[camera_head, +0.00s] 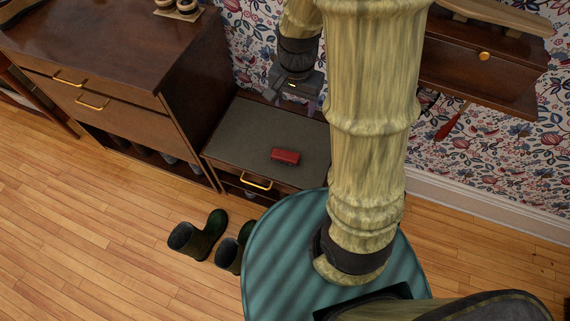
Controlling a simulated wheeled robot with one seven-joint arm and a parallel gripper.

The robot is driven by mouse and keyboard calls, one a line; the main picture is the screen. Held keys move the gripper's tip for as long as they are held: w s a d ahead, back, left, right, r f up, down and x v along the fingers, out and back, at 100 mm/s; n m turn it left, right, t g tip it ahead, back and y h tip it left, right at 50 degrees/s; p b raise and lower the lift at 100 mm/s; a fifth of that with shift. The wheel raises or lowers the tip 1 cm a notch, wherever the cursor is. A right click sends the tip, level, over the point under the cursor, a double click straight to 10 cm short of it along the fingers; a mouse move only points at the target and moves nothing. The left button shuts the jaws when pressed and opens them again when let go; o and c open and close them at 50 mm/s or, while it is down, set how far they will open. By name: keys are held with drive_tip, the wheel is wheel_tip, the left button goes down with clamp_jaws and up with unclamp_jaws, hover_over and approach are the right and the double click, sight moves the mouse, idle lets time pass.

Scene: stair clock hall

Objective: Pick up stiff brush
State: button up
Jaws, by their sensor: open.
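A small red block-shaped thing, which looks like the stiff brush (285,156), lies on the grey top of a low wooden bench (255,128). Its bristles cannot be made out clearly. My gripper (290,97) is open and empty above the back part of the bench, behind the brush and apart from it. My arm hides the right end of the bench.
A dark wooden chest (105,40) stands close at the left of the bench. A wall shelf (470,70) with a red hanging thing (448,127) is at the right. The left floor is clear.

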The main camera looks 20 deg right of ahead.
drive_tip(key=w+a+f+m+g+h+b, duration=0.1)
drive_tip(key=w+f+m+b, duration=0.3)
drive_tip(key=f, duration=0.4)
drive_tip(key=w+a+f+m+g+h+b, duration=0.1)
drive_tip(key=w+a+f+m+b, duration=0.1)
drive_tip(key=w+f+m+b, duration=0.2)
drive_tip(key=w+a+f+m+h+b, duration=0.1)
drive_tip(key=w+f+m+b, duration=0.3)
drive_tip(key=f+m+b, duration=0.4)
wheel_tip(320, 180, down, 6)
drive_tip(key=a+b, duration=0.1)
drive_tip(key=b, duration=0.3)
drive_tip(key=shift+w+a+f+m+g+h, duration=0.15)
drive_tip(key=shift+w+a+m+g+h, duration=0.1)
drive_tip(key=shift+w+m+g+h, duration=0.15)
drive_tip(key=b, duration=0.4)
approach(284, 154)
drive_tip(key=x, duration=0.5)
drive_tip(key=shift+d, duration=0.25)
drive_tip(key=shift+b+x, duration=1.45)
drive_tip(key=shift+x, duration=1.15)
drive_tip(key=shift+s+a, duration=0.15)
drive_tip(key=shift+a, duration=0.05)
